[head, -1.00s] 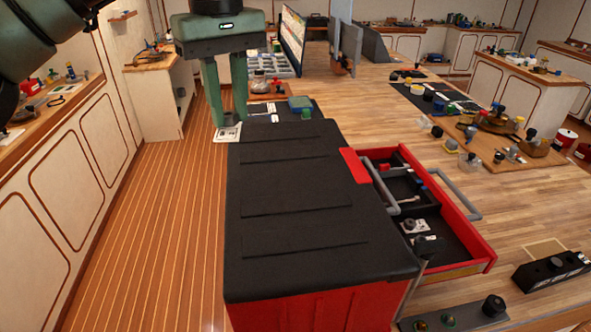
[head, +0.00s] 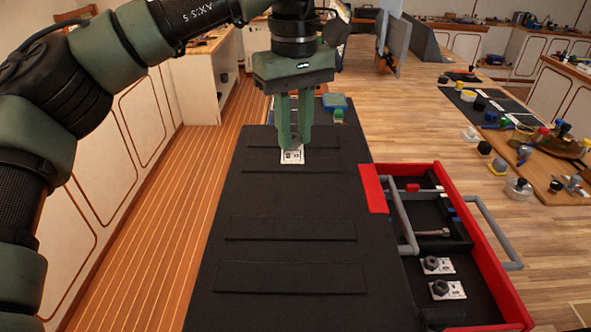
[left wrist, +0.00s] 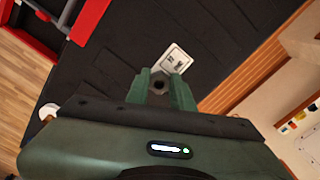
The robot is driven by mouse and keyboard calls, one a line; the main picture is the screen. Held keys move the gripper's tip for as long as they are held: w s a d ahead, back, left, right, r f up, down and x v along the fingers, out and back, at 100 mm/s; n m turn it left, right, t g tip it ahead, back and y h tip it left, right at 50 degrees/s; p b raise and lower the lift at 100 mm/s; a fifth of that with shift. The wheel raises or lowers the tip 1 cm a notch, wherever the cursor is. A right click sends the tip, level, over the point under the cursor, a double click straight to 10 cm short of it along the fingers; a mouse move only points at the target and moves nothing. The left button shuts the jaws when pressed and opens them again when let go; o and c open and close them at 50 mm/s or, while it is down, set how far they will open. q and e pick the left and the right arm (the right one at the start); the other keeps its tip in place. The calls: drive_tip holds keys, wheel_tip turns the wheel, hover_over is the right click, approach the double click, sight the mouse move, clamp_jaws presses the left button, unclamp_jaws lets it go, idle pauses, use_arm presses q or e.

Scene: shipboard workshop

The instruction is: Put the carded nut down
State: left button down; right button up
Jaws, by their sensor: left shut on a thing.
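My left gripper (head: 294,143) is shut on the carded nut, fingers pointing down over the far part of the black top of the red chest (head: 290,203). The carded nut's white card (head: 292,157) with dark print shows just below the fingertips. In the left wrist view the dark nut (left wrist: 158,86) sits between the fingers (left wrist: 160,90), and the card (left wrist: 174,60) sticks out beyond them. I cannot tell whether the card touches the black top. My right gripper is not in view.
The black top has several shallow raised strips and is otherwise clear. To its right, an open red drawer (head: 482,238) holds two other carded nuts (head: 438,265) and a bolt (head: 432,232). A blue-green item (head: 335,102) lies beyond the far edge. Wooden flooring is on the left.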

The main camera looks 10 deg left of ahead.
sight(297, 137)
use_arm(q)
drive_tip(key=f, duration=0.4)
drive_tip(key=shift+w+d+p, duration=0.15)
drive_tip(key=shift+w+p, duration=0.1)
drive_tip(key=shift+p, duration=0.1)
drive_tip(key=shift+s+f, duration=0.1)
drive_tip(key=shift+f, duration=0.2)
wheel_tip(297, 137, down, 3)
drive_tip(key=shift+f+p, duration=0.2)
drive_tip(key=shift+p, duration=0.45)
drive_tip(key=shift+f, duration=0.25)
drive_tip(key=shift+f+b, duration=0.35)
drive_tip(key=c, duration=1.2)
unclamp_jaws()
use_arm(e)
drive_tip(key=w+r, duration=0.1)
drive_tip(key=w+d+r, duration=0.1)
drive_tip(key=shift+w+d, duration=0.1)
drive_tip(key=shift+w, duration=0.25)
